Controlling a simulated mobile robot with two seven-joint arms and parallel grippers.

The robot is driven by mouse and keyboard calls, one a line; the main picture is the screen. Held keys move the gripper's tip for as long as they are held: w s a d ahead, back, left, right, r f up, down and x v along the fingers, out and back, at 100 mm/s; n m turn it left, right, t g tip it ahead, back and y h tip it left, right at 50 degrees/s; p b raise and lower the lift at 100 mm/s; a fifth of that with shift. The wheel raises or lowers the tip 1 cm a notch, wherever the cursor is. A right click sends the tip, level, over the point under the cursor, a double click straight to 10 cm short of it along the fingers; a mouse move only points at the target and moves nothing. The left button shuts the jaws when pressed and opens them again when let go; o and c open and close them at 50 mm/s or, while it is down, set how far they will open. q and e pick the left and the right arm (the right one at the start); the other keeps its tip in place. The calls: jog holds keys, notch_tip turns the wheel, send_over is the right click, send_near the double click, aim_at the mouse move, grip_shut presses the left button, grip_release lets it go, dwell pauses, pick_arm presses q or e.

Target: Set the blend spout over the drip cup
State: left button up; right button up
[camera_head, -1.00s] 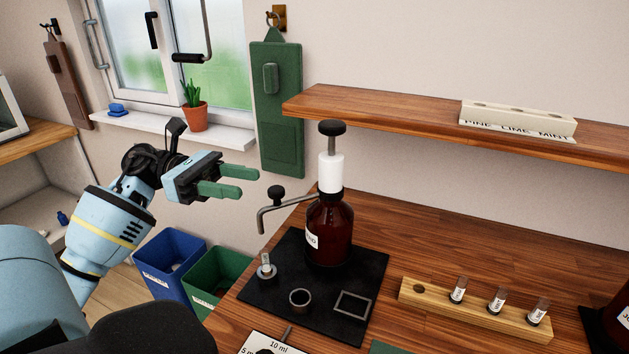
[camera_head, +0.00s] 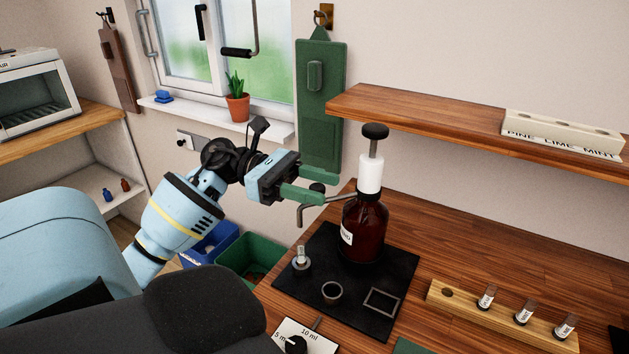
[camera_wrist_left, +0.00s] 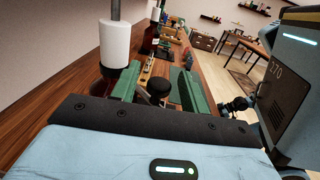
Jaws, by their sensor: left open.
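The blend spout (camera_head: 342,197) is a thin metal tube running left from the white pump (camera_head: 370,174) of the brown blend bottle (camera_head: 364,232). Its bent tip (camera_head: 300,220) points down on the left, roughly above a small vial on a round stand (camera_head: 301,259). A black knob stands on the spout, and it also shows in the left wrist view (camera_wrist_left: 158,87). My left gripper (camera_head: 331,187) is open, with its green fingers on either side of the knob; contact cannot be told. My right gripper is not in view.
The black mat (camera_head: 352,320) also bears a square frame (camera_head: 382,300). A wooden rack (camera_head: 470,304) with several vials stands at the right. A wooden shelf (camera_head: 440,118) overhangs behind the bottle. Blue and green bins (camera_head: 255,252) stand below the table's left edge.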

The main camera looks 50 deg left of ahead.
pick_arm(q)
jog(key=shift+d, duration=0.15)
jog(key=shift+c, duration=0.4)
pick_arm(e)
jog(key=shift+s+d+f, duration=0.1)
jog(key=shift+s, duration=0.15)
pick_arm(q)
grip_shut()
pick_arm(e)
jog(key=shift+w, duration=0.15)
